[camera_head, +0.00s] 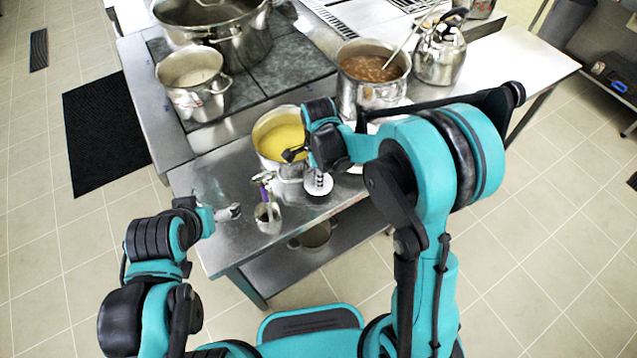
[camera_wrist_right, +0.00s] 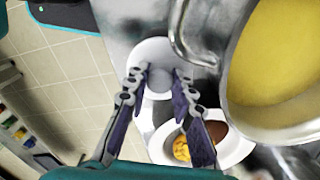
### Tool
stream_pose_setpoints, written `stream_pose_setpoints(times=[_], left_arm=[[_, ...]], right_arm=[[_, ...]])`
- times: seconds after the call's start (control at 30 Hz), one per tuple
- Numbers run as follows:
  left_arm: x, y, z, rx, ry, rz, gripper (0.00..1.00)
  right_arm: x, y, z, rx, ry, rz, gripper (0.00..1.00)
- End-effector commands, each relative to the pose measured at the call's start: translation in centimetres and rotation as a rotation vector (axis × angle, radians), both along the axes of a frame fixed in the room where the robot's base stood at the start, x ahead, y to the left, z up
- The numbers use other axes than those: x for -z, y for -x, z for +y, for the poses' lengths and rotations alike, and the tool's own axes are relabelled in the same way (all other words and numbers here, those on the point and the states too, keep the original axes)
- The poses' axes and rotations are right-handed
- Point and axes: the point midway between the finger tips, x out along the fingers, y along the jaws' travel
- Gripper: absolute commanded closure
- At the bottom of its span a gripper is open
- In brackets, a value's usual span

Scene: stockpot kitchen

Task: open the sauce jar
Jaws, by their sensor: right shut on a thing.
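The sauce jar shows as a small white round shape (camera_head: 319,190) near the front edge of the steel table, below my right gripper (camera_head: 316,178). In the right wrist view its white top (camera_wrist_right: 150,52) lies at the fingertips, with a pale knob-like part between them. My right gripper (camera_wrist_right: 159,82) is shut on this part. The fingers hide some of it, and I cannot tell whether the lid is raised off the jar. My left gripper (camera_head: 230,212) is over the table's left part, apart from the jar; its finger opening is too small to judge.
A pot of yellow soup (camera_head: 280,138) stands close behind the jar. A glass container with a purple-handled utensil (camera_head: 268,216) is to the left. A white plate with brown and yellow food (camera_wrist_right: 232,150) is near the right fingers. A brown stew pot (camera_head: 362,92) stands behind.

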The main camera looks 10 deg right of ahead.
Motion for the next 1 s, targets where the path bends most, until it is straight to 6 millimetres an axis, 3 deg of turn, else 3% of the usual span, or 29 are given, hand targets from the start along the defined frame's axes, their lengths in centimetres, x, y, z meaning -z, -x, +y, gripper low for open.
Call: stream_pose_setpoints(times=[0.03, 0.17, 0.57, 0.6, 0.67, 1.0], left_arm=[[1.1, 0.0, 0.0, 0.0, 0.0, 0.0, 0.08], [2.3, 0.0, 0.0, 0.0, 0.0, 0.0, 0.08], [2.5, 0.0, 0.0, 0.0, 0.0, 0.0, 0.08], [2.5, 0.0, 0.0, 0.0, 0.0, 0.0, 0.08], [2.4, 0.0, 0.0, 0.0, 0.0, 0.0, 0.08], [2.2, 0.0, 0.0, 0.0, 0.0, 0.0, 0.08]], right_arm=[[1.3, 0.0, 0.0, 0.0, 0.0, 0.0, 1.0], [3.2, 0.0, 0.0, 0.0, 0.0, 0.0, 1.0], [3.5, 0.0, 0.0, 0.0, 0.0, 0.0, 1.0], [3.4, 0.0, 0.0, 0.0, 0.0, 0.0, 0.69], [3.4, 0.0, 0.0, 0.0, 0.0, 0.0, 0.56], [3.1, 0.0, 0.0, 0.0, 0.0, 0.0, 0.56]])
